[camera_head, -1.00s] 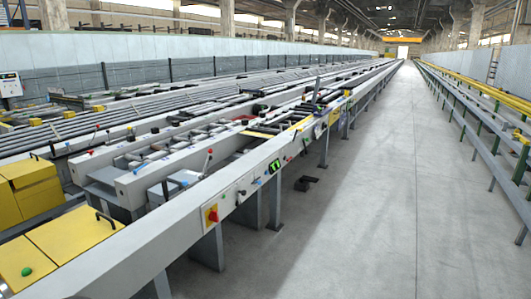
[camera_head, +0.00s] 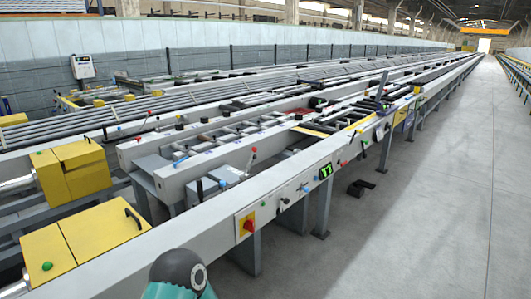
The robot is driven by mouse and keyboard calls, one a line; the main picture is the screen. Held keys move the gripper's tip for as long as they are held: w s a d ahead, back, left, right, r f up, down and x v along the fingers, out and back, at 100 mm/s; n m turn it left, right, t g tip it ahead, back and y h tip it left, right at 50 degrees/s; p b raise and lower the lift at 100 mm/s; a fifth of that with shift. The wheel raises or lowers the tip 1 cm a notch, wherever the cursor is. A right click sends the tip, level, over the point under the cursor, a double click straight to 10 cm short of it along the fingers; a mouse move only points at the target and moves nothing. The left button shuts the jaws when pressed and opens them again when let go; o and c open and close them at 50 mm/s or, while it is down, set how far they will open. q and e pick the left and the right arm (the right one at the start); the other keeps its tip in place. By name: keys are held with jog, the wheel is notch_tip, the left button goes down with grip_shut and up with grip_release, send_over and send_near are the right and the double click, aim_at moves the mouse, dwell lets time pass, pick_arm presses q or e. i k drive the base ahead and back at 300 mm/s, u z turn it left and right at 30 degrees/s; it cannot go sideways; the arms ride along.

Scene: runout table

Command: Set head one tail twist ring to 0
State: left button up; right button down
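I cannot make out which part is the tail twist ring of head one; it is too small or hidden. The near side of the runout table (camera_head: 205,241) carries a red rotary switch on a yellow plate (camera_head: 245,224), several small knobs (camera_head: 284,200) and a lit green display (camera_head: 326,171). The characters on the display are too small to read surely. A rounded dark and teal part of my own arm shows at the bottom edge, below the table's front rail. Neither of my grippers is in view.
Yellow boxes (camera_head: 104,226) with a handle and green button stand at the near left. A red-knobbed lever (camera_head: 253,152) rises from the table. A dark object (camera_head: 361,187) lies on the floor beside the table legs. The grey aisle (camera_head: 440,200) at right is clear.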

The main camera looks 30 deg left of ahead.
aim_at(254, 156)
jog(key=u, duration=0.25)
jog(key=i, duration=0.7)
jog(key=u, duration=0.95)
jog(key=k, duration=0.25)
jog(key=z, duration=1)
jog(key=i, duration=1.95)
jog(key=u, duration=0.65)
